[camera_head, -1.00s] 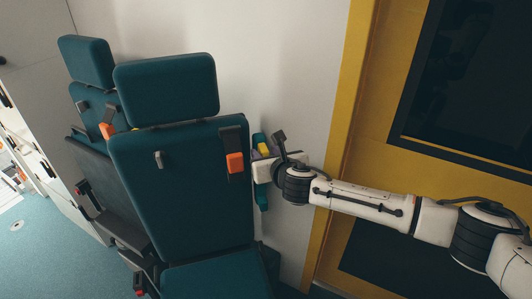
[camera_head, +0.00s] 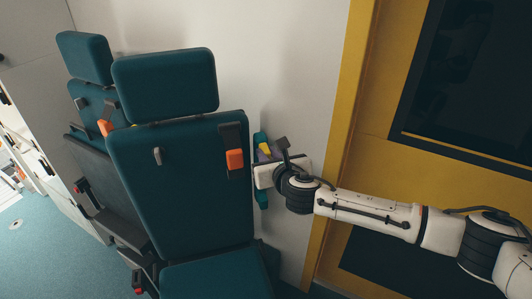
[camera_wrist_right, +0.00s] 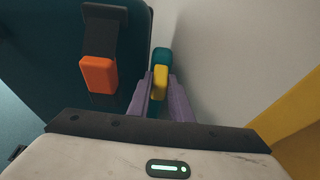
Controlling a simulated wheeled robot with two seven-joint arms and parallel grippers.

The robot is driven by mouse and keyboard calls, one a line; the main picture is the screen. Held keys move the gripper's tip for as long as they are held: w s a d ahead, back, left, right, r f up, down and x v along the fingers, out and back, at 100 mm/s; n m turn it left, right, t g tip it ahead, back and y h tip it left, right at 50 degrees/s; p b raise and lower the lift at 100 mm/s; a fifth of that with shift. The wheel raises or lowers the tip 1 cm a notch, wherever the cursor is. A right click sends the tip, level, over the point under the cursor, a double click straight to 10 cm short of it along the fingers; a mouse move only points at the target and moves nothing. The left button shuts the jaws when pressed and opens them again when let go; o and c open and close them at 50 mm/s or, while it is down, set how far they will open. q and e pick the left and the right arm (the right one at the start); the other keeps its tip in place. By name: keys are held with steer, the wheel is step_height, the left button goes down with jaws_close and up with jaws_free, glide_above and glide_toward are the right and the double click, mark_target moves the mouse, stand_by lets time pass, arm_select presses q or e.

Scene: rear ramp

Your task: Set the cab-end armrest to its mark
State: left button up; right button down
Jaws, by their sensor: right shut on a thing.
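The armrest is a slim teal pad (camera_head: 262,199) with a yellow piece (camera_head: 264,148), standing about upright beside the right edge of the near teal seat (camera_head: 180,190). In the right wrist view the armrest's teal top (camera_wrist_right: 160,56) and yellow piece (camera_wrist_right: 160,84) show between purple fingers. My right gripper (camera_wrist_right: 161,92) is shut on the armrest at the yellow piece. In the head view my right gripper (camera_head: 265,154) hides the armrest's middle. I cannot make out a mark. My left gripper is not in view.
An orange buckle (camera_head: 235,159) on a dark strap hangs on the seat back, close left of the gripper. A pale wall stands behind the armrest. A yellow door frame (camera_head: 345,110) is to the right. A second teal seat (camera_head: 85,58) stands farther left.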

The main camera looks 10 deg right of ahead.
arm_select(q)
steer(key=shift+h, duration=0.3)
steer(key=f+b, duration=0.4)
steer(key=b, duration=0.1)
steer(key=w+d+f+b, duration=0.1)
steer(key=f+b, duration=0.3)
steer(key=b, duration=0.1)
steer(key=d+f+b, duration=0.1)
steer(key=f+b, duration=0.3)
steer(key=b, duration=0.1)
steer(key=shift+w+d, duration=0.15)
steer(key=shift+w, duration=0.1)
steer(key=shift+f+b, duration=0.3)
steer(key=shift+b, duration=0.3)
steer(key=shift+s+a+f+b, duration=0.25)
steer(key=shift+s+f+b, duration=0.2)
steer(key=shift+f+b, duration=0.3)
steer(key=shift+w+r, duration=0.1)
arm_select(e)
steer(key=s+d+f+t+y, duration=0.1)
steer(key=s+d+f+t, duration=0.1)
steer(key=s+f+t, duration=0.4)
steer(key=f+v, duration=0.1)
steer(key=v, duration=0.5)
steer(key=shift+a, duration=0.35)
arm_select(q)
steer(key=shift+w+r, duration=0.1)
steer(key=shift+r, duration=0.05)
arm_select(e)
steer(key=shift+f, duration=0.1)
